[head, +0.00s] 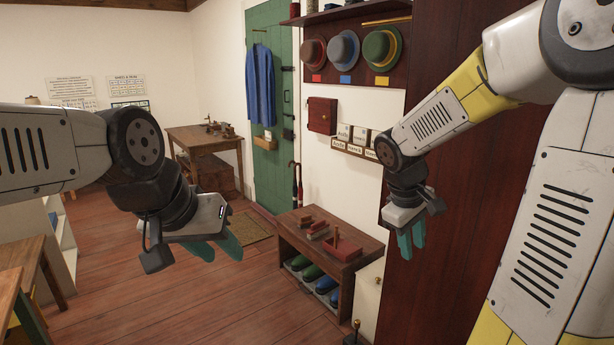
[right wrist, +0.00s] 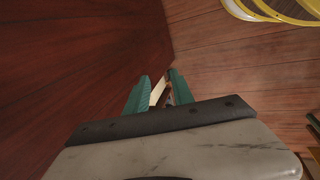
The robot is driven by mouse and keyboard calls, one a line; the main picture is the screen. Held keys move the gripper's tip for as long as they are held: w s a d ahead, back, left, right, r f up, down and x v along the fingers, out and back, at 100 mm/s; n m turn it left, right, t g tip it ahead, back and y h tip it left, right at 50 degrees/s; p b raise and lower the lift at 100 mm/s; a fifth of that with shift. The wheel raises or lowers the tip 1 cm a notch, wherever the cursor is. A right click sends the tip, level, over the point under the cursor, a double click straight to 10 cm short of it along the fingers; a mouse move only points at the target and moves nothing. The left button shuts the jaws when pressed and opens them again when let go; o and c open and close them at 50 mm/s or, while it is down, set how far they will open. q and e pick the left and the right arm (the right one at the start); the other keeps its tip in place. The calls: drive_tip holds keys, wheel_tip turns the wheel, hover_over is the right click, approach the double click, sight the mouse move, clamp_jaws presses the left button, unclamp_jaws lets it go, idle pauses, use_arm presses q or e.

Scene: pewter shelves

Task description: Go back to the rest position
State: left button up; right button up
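My left gripper (head: 216,248) hangs in the air at left of centre in the head view. Its teal fingers are apart, with nothing visible between them. My right gripper (head: 411,238) hangs in front of the dark red panel in the head view, fingers pointing down. Its teal fingers also show in the right wrist view (right wrist: 160,93), with a gap between them. A small pale shape shows in that gap; it seems to lie beyond the fingers, and I cannot tell what it is. Neither gripper touches furniture in the head view.
A dark red panel (head: 450,190) is close behind my right arm. A wooden table (head: 200,133) stands farther back. The plank floor (head: 240,300) is open at centre.

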drive_tip(key=s+a+r+m+t+y, duration=0.2)
drive_tip(key=s+a+r+m, duration=0.1)
drive_tip(key=s, duration=0.4)
drive_tip(key=s+a+r+m+t+y, duration=0.2)
drive_tip(key=s+a+r+m+y, duration=0.1)
drive_tip(key=s+a+r, duration=0.2)
drive_tip(key=shift+s+a, duration=0.45)
drive_tip(key=shift+s, duration=0.45)
